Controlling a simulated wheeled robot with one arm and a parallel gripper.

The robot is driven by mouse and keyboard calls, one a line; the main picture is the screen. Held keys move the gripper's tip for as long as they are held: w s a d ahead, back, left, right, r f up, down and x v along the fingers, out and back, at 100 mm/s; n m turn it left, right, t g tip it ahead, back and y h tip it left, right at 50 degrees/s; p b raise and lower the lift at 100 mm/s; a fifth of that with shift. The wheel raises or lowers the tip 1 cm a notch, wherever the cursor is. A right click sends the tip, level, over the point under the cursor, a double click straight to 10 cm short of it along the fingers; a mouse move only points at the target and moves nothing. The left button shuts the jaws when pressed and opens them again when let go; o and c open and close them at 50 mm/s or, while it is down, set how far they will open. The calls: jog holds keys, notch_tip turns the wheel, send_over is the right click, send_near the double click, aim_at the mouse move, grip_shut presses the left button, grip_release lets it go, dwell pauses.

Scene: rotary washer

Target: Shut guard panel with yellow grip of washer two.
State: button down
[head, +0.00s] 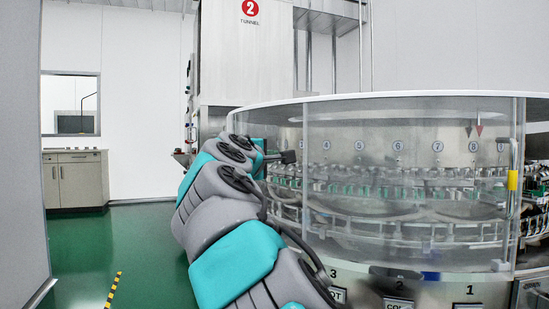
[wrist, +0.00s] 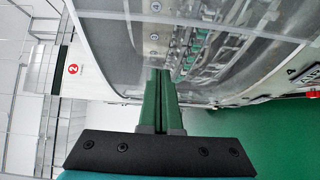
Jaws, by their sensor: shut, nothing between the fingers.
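The rotary washer has a curved clear guard panel (head: 415,150) across its front. A yellow grip (head: 513,180) sits on an upright handle at the panel's right edge in the head view. Right of that edge the machinery shows more plainly, but I cannot tell how far the panel stands open. My gripper (wrist: 159,72) is shut and empty, its green fingers together. In the wrist view it points at the clear guard and may be touching it.
A white tunnel housing with a red number 2 sign (head: 250,8) rises behind the washer. A cabinet (head: 75,178) stands at the far left. Green floor (head: 140,245) is clear left of my arm, with a yellow-black strip (head: 113,290). A red part (wrist: 312,94) shows at right.

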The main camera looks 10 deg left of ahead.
jog(key=shift+w+d, duration=0.75)
jog(key=shift+w, duration=0.3)
jog(key=shift+w+d, duration=0.75)
jog(key=shift+w, duration=0.35)
jog(key=shift+w+d, duration=0.75)
jog(key=shift+w, duration=0.3)
jog(key=shift+d, duration=0.2)
